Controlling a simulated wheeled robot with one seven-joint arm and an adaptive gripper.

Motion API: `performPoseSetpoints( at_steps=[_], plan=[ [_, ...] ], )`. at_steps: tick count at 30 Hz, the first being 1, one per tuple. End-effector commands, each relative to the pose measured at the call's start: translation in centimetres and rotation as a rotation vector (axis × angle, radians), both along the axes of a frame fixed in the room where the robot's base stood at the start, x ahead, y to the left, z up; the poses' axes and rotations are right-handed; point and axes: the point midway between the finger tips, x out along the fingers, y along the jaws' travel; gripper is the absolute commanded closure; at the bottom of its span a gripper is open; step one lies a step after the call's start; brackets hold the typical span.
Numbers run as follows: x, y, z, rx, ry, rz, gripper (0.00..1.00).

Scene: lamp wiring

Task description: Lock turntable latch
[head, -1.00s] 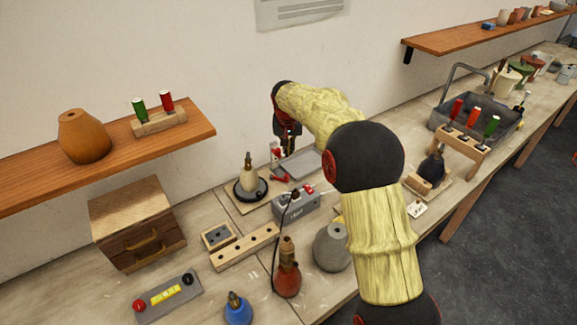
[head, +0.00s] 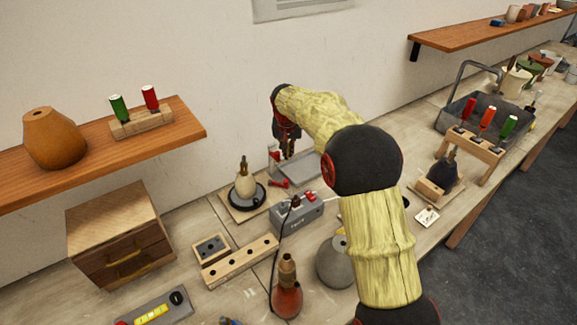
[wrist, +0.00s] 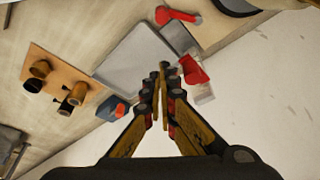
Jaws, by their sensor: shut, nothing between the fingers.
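The black round turntable (head: 240,199) sits on a wooden board and carries a cream lamp base (head: 245,181), upright. A small black knob (head: 257,201) is at its right side; I cannot tell whether it is the latch or how it is set. My gripper (head: 288,156) is shut and empty, behind and right of the turntable, by a red-topped upright fixture (head: 273,153). In the wrist view my gripper's fingertips (wrist: 160,72) are together beside a red part (wrist: 193,70). A dark edge, possibly the turntable (wrist: 238,6), is cut off at the top.
A grey flat plate (head: 300,169) lies below the gripper, with a red lever (head: 279,183) at its left. A grey box (head: 298,216) with a cable, a red bottle-shaped base (head: 287,298) and a grey vase (head: 334,262) stand in front. The wall is close behind.

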Motion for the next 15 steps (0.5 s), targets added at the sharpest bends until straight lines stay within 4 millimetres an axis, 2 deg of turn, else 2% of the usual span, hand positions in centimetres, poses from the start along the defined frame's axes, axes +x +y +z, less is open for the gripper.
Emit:
performPoseSetpoints(
  at_steps=[15],
  plan=[
    [2.7, -0.3, -8.2, -0.001, 0.001, 0.000, 1.00]
  ],
)
